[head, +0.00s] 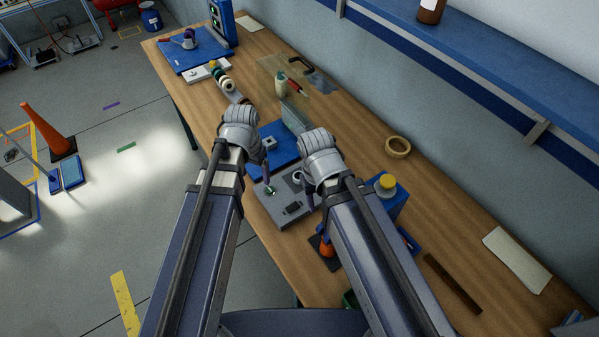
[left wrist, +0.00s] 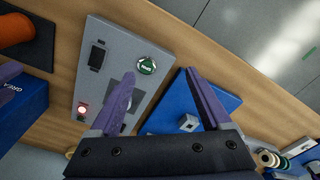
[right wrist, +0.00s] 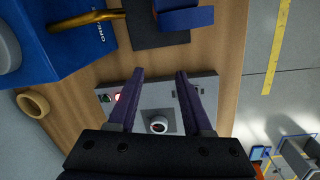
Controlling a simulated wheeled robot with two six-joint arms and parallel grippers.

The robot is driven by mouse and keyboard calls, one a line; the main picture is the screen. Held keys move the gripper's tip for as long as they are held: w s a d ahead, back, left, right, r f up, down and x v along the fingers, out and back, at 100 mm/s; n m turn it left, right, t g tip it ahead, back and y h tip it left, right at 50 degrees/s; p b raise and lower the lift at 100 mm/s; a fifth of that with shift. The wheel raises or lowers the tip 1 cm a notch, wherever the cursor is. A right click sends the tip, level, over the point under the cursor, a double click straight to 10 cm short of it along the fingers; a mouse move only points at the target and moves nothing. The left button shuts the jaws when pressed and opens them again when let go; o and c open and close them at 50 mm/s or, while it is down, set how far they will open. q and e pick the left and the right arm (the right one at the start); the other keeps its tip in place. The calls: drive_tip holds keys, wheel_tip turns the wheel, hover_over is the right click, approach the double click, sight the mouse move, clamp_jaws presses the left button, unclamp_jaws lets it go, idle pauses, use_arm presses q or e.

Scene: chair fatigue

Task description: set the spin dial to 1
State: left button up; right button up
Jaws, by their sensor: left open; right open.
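The spin dial (right wrist: 158,125) is a round pale knob with a dark face and a small red mark, on a grey control panel (right wrist: 148,95). It lies between my right gripper's fingers in the right wrist view, apart from both; its setting is too small to read. The panel (head: 272,208) also carries a green button (left wrist: 147,65), a black switch (left wrist: 97,55) and a lit red lamp (left wrist: 82,109). My right gripper (right wrist: 160,73) is open and empty over the panel. My left gripper (left wrist: 159,74) is open and empty over the panel's edge; one finger partly hides the dial there.
A blue plate with a small metal block (left wrist: 188,123) lies beside the panel. A blue box with a yellow top (head: 387,183) and an orange part on a dark base (head: 327,247) stand near my right arm. A tape ring (head: 398,147) lies towards the wall.

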use_arm(q)
drive_tip(key=w+d+m, duration=0.2)
drive_tip(key=d+m, duration=0.1)
drive_tip(key=d, duration=0.1)
drive_tip(key=w+d+m, duration=0.1)
drive_tip(key=d+m, duration=0.2)
drive_tip(key=d, duration=0.1)
drive_tip(key=w+d+m, duration=0.2)
drive_tip(key=d+m, duration=0.1)
drive_tip(key=d, duration=0.1)
drive_tip(key=shift+w+m+g, duration=0.3)
drive_tip(key=shift+w+m, duration=0.05)
drive_tip(key=shift+m, duration=0.05)
drive_tip(key=shift+d+m, duration=0.3)
drive_tip(key=shift+d, duration=0.1)
drive_tip(key=shift+f, duration=0.1)
wheel_tip(320, 180, down, 8)
drive_tip(key=b, duration=0.8)
use_arm(e)
wheel_tip(320, 180, down, 8)
drive_tip(key=shift+r, duration=0.1)
use_arm(q)
drive_tip(key=shift+r, duration=0.2)
clamp_jaws()
